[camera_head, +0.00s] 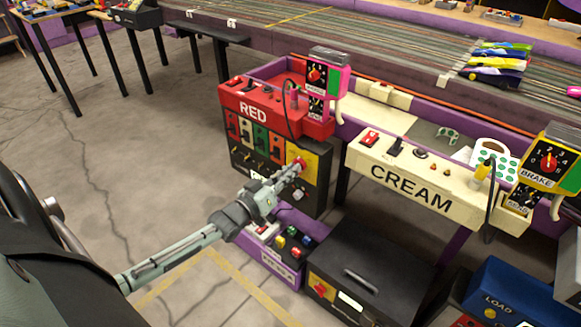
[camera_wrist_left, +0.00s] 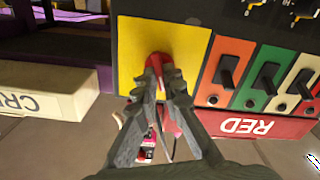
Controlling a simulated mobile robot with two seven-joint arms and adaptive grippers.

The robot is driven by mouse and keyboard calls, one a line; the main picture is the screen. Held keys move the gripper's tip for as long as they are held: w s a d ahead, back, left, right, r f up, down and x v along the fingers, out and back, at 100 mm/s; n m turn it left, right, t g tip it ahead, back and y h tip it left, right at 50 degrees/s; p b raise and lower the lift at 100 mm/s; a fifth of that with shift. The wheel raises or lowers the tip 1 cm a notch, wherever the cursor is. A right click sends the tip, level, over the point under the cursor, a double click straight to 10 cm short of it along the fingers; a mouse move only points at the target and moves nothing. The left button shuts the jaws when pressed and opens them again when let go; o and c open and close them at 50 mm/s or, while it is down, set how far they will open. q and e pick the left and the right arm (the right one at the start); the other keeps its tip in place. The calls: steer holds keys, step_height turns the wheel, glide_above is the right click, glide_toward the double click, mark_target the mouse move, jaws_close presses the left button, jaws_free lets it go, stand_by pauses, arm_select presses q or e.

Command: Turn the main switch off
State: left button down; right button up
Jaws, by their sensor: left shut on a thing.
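In the left wrist view the knob (camera_wrist_left: 156,62) sits between the two grey fingertips (camera_wrist_left: 162,86), against the yellow plate (camera_wrist_left: 190,52). The fingers hide part of the knob, and I cannot read its position. My right gripper is not in view.
Beside the plate are several coloured toggle switches (camera_head: 247,132). Below is a purple box with buttons (camera_head: 283,240), and a black box (camera_head: 365,270) bearing another red knob (camera_head: 320,289). The CREAM station (camera_head: 410,185) stands to the right. Floor on the left is open.

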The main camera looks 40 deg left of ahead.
arm_select(q)
steer(key=shift+f+n+p, duration=0.1)
steer(key=shift+n+p, duration=0.25)
steer(key=shift+n, duration=2.05)
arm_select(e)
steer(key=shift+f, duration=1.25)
arm_select(q)
steer(key=c, duration=1.6)
jaws_free()
steer(key=shift+c, duration=0.2)
steer(key=s+a, duration=0.1)
steer(key=s, duration=1.1)
